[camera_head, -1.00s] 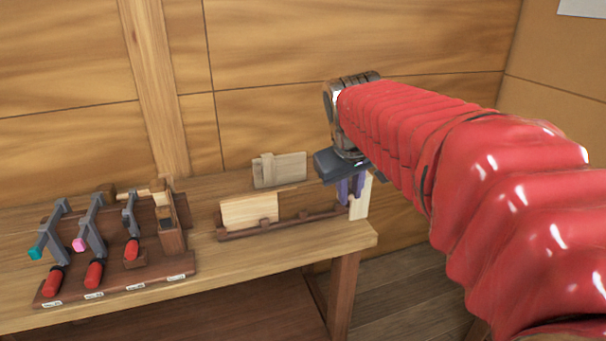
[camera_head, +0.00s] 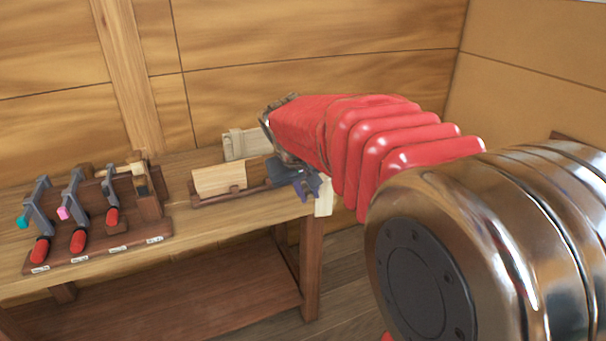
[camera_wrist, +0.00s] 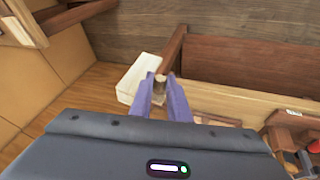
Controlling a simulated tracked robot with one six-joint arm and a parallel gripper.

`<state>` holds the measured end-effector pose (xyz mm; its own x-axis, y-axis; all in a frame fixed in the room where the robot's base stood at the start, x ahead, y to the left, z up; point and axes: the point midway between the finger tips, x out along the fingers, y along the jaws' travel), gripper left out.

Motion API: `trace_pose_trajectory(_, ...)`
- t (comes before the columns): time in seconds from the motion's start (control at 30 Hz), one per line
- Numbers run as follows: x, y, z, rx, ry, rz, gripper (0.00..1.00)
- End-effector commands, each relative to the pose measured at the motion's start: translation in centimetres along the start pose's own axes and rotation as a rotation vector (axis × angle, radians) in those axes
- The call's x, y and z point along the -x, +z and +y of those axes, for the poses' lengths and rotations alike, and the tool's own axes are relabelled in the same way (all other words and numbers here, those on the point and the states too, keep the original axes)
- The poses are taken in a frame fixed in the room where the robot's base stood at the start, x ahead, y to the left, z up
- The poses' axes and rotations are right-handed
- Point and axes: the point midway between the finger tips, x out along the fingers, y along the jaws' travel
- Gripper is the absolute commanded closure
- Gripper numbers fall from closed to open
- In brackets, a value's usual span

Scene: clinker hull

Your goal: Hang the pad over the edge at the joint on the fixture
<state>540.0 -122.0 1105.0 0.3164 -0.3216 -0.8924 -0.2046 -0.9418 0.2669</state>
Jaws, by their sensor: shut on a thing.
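My gripper (camera_head: 312,190), with purple fingers, is shut on a pale cream block, which I take to be the pad (camera_head: 324,197). The fingers hide part of it. In the wrist view the pad (camera_wrist: 138,75) shows beside and beyond the fingers (camera_wrist: 162,90), out past the bench's end. A low brown frame (camera_head: 210,201) on the bench, apparently the fixture, holds an upright pale board (camera_head: 217,178). The gripper is to the right of this frame, apart from the board. My arm and gripper hide the frame's right end. I cannot make out the joint.
A greyish board with an upright strip (camera_head: 235,143) stands behind the frame, partly hidden. A rack (camera_head: 100,245) of several red-handled clamps fills the bench's left part. The bench (camera_head: 200,232) stands before a wooden wall. Floor is open past its right end.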

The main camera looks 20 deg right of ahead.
Motion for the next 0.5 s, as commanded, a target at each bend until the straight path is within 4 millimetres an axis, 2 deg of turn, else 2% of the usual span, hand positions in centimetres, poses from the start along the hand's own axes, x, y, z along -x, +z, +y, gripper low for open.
trace_pose_trajectory(0.27, -6.7, 0.8, -6.7, 0.003, 0.013, 0.002, 1.00)
trace_pose_trajectory(0.4, -10.0, 2.2, -11.0, 0.032, -0.001, 0.015, 1.00)
trace_pose_trajectory(0.5, -11.8, 3.5, -13.8, 0.059, -0.018, 0.024, 1.00)
